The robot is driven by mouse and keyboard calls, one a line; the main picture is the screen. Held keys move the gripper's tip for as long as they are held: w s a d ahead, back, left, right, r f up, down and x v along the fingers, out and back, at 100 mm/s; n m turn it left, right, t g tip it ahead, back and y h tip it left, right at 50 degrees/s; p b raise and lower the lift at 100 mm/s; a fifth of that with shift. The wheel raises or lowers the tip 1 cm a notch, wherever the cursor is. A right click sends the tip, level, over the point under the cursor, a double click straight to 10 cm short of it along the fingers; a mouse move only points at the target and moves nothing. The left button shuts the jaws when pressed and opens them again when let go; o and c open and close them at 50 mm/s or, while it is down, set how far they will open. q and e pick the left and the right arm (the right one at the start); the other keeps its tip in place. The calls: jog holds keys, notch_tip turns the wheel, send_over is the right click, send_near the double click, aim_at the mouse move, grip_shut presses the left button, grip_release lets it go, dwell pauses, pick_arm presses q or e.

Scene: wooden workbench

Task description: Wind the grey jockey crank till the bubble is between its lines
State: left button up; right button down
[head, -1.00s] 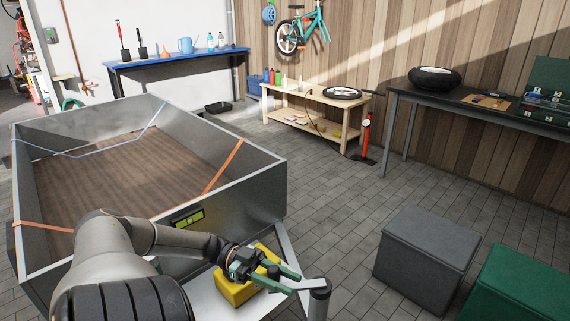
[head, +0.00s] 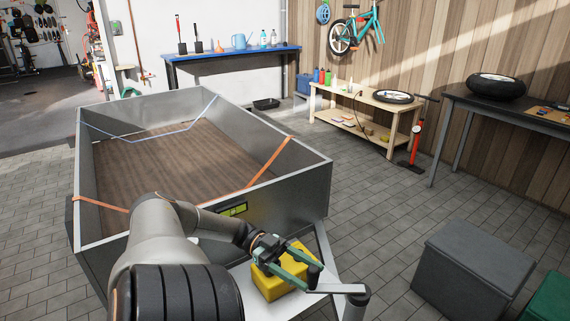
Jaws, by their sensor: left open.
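The grey jockey crank (head: 338,289) sticks out to the left from the top of a post at the trailer's front, at the bottom of the head view. Its dark upright knob (head: 313,274) is at the crank's left end. My left gripper (head: 312,277) is open, with one green finger on each side of the knob; I cannot tell whether they touch it. The yellow-green level (head: 232,209) is on the trailer's front wall. Its bubble is too small to place against the lines. My right gripper is not in view.
The metal trailer (head: 325,190) fills the left middle. A yellow box (head: 272,287) sits on its drawbar below my left gripper. A grey box (head: 470,262) and a green box (head: 550,300) stand at the right.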

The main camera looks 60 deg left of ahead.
pick_arm(q)
jog(key=b+v, duration=0.2)
jog(key=v, duration=0.5)
jog(key=shift+s+a, duration=0.2)
jog(key=shift+a, duration=0.1)
jog(key=shift+f, duration=0.1)
